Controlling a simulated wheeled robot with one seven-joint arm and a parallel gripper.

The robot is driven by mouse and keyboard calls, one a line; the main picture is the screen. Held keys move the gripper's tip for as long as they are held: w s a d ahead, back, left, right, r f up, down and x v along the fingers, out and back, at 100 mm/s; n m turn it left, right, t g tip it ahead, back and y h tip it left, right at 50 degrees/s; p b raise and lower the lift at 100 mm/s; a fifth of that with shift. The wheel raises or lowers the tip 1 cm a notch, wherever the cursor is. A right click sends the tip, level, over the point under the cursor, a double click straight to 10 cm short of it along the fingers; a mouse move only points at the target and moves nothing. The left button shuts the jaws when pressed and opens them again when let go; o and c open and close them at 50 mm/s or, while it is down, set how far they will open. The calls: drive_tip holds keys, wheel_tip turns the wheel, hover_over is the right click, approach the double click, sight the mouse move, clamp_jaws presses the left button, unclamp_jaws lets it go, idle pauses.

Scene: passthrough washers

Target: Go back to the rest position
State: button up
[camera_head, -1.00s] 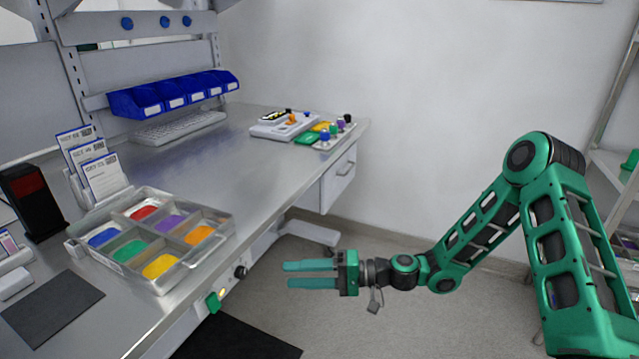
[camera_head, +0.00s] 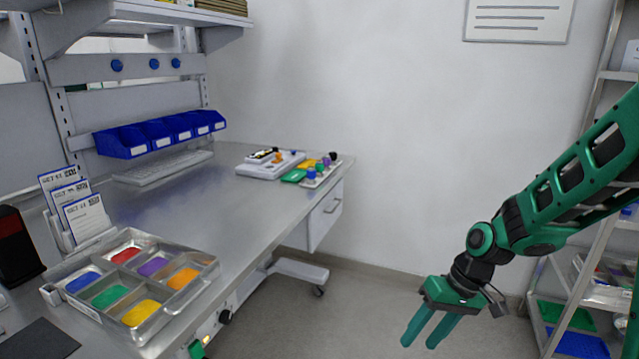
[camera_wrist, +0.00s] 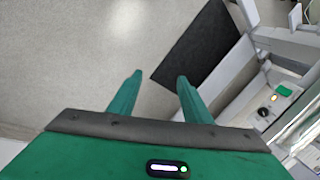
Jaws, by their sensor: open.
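My gripper (camera_head: 428,329) is green, with its two fingers apart and nothing between them. In the head view it hangs over the bare floor, right of the workbench (camera_head: 225,215) and clear of it, with the fingers pointing down and slightly left. In the wrist view my gripper (camera_wrist: 158,95) also shows empty, with grey floor and part of a dark mat (camera_wrist: 205,55) beyond the fingertips.
A compartment tray (camera_head: 190,300) with coloured contents stands on the bench's near part. Card holders (camera_head: 80,210), blue bins (camera_head: 160,133) and a small device group (camera_head: 275,165) are farther back. A shelf rack (camera_head: 590,250) stands at the right. Floor between is clear.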

drive_tip(key=s+d+r+m+h, duration=0.2)
drive_tip(key=s+d+r+m, duration=0.2)
drive_tip(key=s+d, duration=0.5)
drive_tip(key=s+d+r+m+h, duration=0.2)
drive_tip(key=s+d+r+m, duration=0.2)
drive_tip(key=s+d+r, duration=0.4)
drive_tip(key=s+d, duration=0.1)
drive_tip(key=s, duration=0.3)
drive_tip(key=shift+s+d+r, duration=0.2)
drive_tip(key=shift+s, duration=0.05)
